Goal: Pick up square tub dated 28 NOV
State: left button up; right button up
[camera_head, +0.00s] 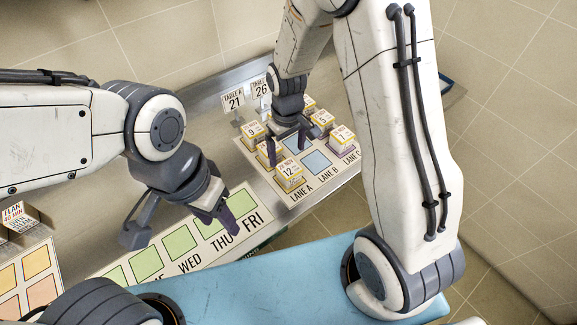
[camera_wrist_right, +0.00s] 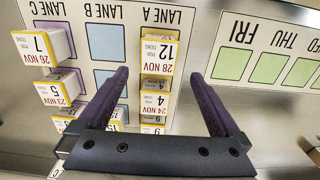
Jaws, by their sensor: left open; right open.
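The square tub dated 28 NOV (camera_wrist_right: 160,50) is white with a yellow edge and a large 12. It stands at the front of Lane A, and also shows in the head view (camera_head: 289,175). My right gripper (camera_wrist_right: 158,76) is open and empty over Lane A. In the right wrist view its fingertips lie either side of the row, near the border between the 28 NOV tub and the 24 NOV tub (camera_wrist_right: 155,98) behind it. Its height above them is unclear. My left gripper (camera_head: 182,228) is open and empty over the weekday strip.
Lane C holds several similar tubs, the front one dated 26 NOV (camera_wrist_right: 45,46). Lane B's front blue squares (camera_wrist_right: 105,42) are bare. Table cards (camera_head: 233,101) stand behind the lanes. The weekday mat (camera_head: 180,242) has empty green squares. A small card block (camera_head: 17,217) stands far left.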

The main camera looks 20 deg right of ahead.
aim_at(289, 167)
notch_tip(289, 167, down, 3)
jog(key=shift+f, duration=0.2)
jog(key=f+p, duration=0.1)
jog(key=f, duration=0.1)
jog(key=f+p, duration=0.1)
jog(key=f, duration=0.1)
jog(key=shift+s+d+f, duration=0.15)
jog(key=shift+d, duration=0.05)
jog(key=shift+f, duration=0.55)
jog(key=c, duration=1.4)
jog(key=shift+r, duration=0.1)
jog(key=shift+c, duration=0.2)
